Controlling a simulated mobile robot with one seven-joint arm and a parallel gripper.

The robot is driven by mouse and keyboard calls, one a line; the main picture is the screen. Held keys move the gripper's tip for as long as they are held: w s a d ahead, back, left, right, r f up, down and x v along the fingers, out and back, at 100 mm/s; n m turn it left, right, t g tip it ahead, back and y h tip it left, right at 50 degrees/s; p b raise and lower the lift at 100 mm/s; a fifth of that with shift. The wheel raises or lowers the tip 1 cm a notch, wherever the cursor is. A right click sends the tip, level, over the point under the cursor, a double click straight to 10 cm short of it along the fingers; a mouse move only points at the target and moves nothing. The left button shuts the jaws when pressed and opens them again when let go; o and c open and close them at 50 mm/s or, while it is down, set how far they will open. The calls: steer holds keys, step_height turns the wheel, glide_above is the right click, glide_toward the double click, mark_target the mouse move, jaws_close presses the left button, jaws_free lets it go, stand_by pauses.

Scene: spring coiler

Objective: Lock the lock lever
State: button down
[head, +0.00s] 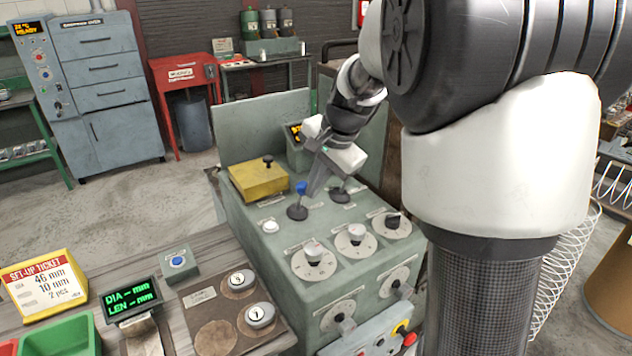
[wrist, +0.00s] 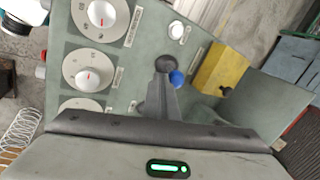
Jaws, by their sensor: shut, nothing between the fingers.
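A lever with a blue knob (head: 301,187) rises from a round black base (head: 297,212) on the grey-green machine top. The blue knob also shows in the wrist view (wrist: 177,78). A second lever on a black base (head: 340,196) stands just to its right, its upper part hidden behind my gripper. The labels are too small to read, so I cannot tell which is the lock lever. My gripper (head: 311,192) is shut and empty, pointing down between the two levers. In the wrist view its fingertips (wrist: 161,88) are close beside the blue knob; I cannot tell whether they touch.
A yellow box with a black knob (head: 258,182) sits left of the levers. A white button (head: 270,227) is in front of it. Several dials, including a white-knobbed dial (head: 314,262), fill the front of the top. A tall grey panel (head: 262,125) stands behind.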

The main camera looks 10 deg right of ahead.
mark_target(306, 182)
steer(key=w+r+p, duration=0.1)
steer(key=p, duration=0.1)
steer(key=w+g+p, duration=0.1)
steer(key=p, duration=0.2)
steer(key=shift+w+a+r, duration=0.15)
steer(key=shift+a+r, duration=0.25)
steer(key=w+a+p, duration=0.2)
steer(key=w+p, duration=0.1)
steer(key=w, duration=0.3)
steer(key=shift+w+a, duration=0.1)
steer(key=shift+w, duration=0.05)
stand_by(0.3)
